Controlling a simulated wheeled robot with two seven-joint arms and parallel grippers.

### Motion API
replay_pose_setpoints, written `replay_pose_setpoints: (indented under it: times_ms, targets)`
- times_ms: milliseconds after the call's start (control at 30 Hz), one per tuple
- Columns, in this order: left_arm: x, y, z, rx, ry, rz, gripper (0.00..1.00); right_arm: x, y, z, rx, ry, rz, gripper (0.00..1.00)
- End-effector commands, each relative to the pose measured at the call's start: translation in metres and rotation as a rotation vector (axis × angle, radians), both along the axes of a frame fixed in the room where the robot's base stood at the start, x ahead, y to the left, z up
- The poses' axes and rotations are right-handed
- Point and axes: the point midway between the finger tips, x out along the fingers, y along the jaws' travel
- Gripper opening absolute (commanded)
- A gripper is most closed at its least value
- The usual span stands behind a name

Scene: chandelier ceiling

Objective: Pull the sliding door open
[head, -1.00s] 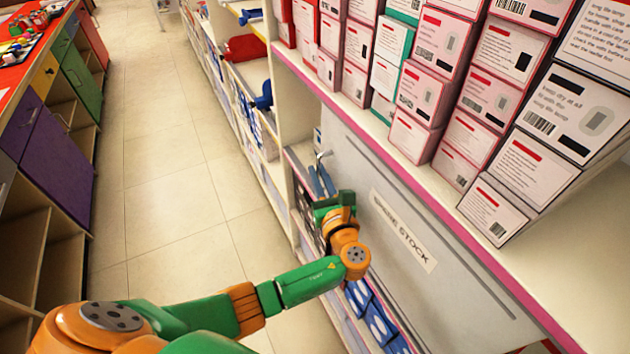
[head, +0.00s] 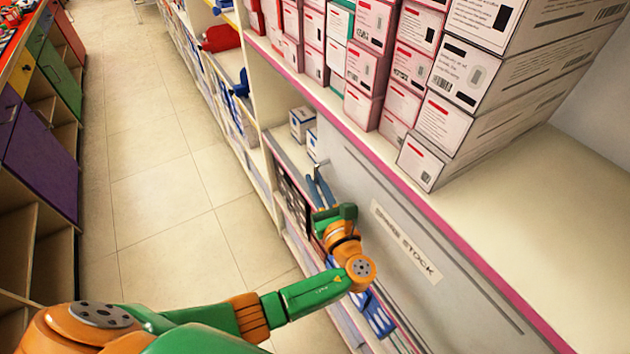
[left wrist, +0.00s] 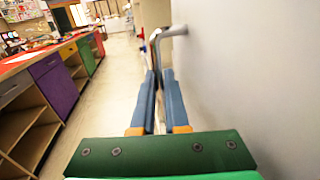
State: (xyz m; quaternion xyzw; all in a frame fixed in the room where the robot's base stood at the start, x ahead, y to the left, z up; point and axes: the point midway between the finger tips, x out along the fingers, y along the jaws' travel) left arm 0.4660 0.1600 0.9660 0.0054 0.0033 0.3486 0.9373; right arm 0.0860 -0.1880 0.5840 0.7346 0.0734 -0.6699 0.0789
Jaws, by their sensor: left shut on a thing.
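The sliding door is a grey panel (head: 455,305) with a "SPARE STOCK" label (head: 405,240), set under the shelf ledge on the right. It stands partly open, with a gap at its far left edge. A grey metal handle (left wrist: 166,33) sticks out from the door face, which fills the right of the left wrist view (left wrist: 250,80). My left gripper (head: 318,187) is shut on the handle; its blue fingers (left wrist: 160,75) lie on either side of the bar. My right gripper is in neither view.
Small white boxes (head: 302,122) stand in the opening beyond the door's edge. Stacked boxes (head: 480,85) fill part of the ledge above. A cabinet row with a purple door (head: 42,160) lines the left. The tiled aisle (head: 150,190) between is clear.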

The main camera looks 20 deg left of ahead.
Motion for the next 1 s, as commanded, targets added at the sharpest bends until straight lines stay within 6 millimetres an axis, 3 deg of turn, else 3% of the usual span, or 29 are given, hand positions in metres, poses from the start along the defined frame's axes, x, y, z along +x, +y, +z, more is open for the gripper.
replay_pose_setpoints:
  times_ms: [67, 100, 133, 433, 733, 1000]
  targets:
    - [0.001, -0.001, 0.002, 0.000, -0.005, -0.002, 0.00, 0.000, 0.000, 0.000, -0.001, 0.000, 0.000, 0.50]
    - [0.001, -0.001, 0.002, 0.000, -0.005, -0.002, 0.20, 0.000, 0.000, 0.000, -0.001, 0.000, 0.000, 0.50]
    - [0.001, 0.000, 0.002, 0.001, -0.004, -0.002, 0.24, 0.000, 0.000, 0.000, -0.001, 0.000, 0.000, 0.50]
    - [-0.002, -0.003, 0.000, 0.000, -0.001, -0.002, 0.24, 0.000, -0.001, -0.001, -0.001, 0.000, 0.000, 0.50]
    - [-0.046, -0.041, -0.001, -0.002, -0.001, -0.004, 0.24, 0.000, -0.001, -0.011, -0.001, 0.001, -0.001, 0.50]
    - [-0.054, -0.048, 0.001, 0.001, -0.003, -0.001, 0.24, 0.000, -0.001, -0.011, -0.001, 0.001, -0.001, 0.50]
